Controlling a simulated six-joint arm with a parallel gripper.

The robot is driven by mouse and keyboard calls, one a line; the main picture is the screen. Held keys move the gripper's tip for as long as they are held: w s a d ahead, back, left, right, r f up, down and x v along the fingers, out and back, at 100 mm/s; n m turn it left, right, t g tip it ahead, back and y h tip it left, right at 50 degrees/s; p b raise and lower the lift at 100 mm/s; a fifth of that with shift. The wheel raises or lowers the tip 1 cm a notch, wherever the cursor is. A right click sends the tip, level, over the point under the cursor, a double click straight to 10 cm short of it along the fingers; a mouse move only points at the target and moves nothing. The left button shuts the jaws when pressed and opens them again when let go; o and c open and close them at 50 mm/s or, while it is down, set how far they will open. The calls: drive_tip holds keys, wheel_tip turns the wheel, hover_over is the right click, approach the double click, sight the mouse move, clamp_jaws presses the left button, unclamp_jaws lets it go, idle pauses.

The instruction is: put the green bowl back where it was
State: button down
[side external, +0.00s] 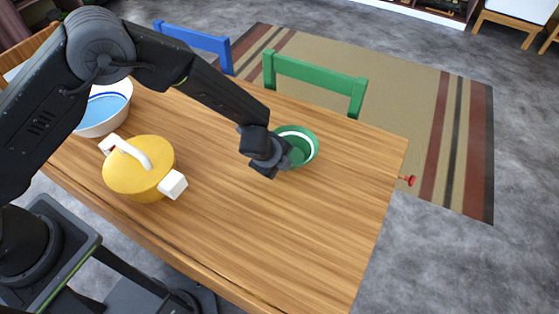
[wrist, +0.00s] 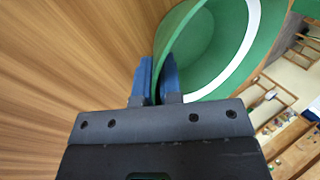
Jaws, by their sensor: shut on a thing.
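The green bowl (side external: 306,152) with a white band inside its rim is at the far right part of the wooden table, near the back edge. It also fills the upper right of the wrist view (wrist: 215,50). My gripper (wrist: 157,75) is shut on the bowl's wall, with one blue finger on each side of it. In the side view my gripper (side external: 284,158) is at the bowl's left side. The bowl looks slightly tilted. I cannot tell whether its base touches the table.
A yellow pot (side external: 138,172) with white handles stands on the table (side external: 300,235) at the left. A white bowl with blue inside (side external: 107,107) is behind it. A green chair (side external: 315,75) and a blue chair (side external: 197,40) stand along the back edge. The table's right front is clear.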

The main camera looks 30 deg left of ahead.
drive_tip(key=shift+f, duration=0.1)
drive_tip(key=c, duration=1.3)
unclamp_jaws()
drive_tip(key=v, duration=1.2)
drive_tip(key=s+a+r+n+y, duration=0.1)
drive_tip(key=s+a+r+n, duration=0.1)
drive_tip(key=a+r+n, duration=0.5)
drive_tip(key=s+a+r+n+y, duration=0.1)
drive_tip(key=s+a+r+n, duration=0.15)
drive_tip(key=a+r, duration=0.45)
drive_tip(key=s+a+r+n, duration=0.2)
drive_tip(key=s+r+n, duration=0.1)
drive_tip(key=s, duration=0.2)
drive_tip(key=s+a+r+n, duration=0.2)
drive_tip(key=s+r+n, duration=0.1)
drive_tip(key=s, duration=0.3)
drive_tip(key=s+a+r+n+h, duration=0.1)
drive_tip(key=s+a+r+n, duration=0.1)
drive_tip(key=s+r+n, duration=0.1)
drive_tip(key=shift+s+n, duration=0.75)
drive_tip(key=shift+s, duration=0.55)
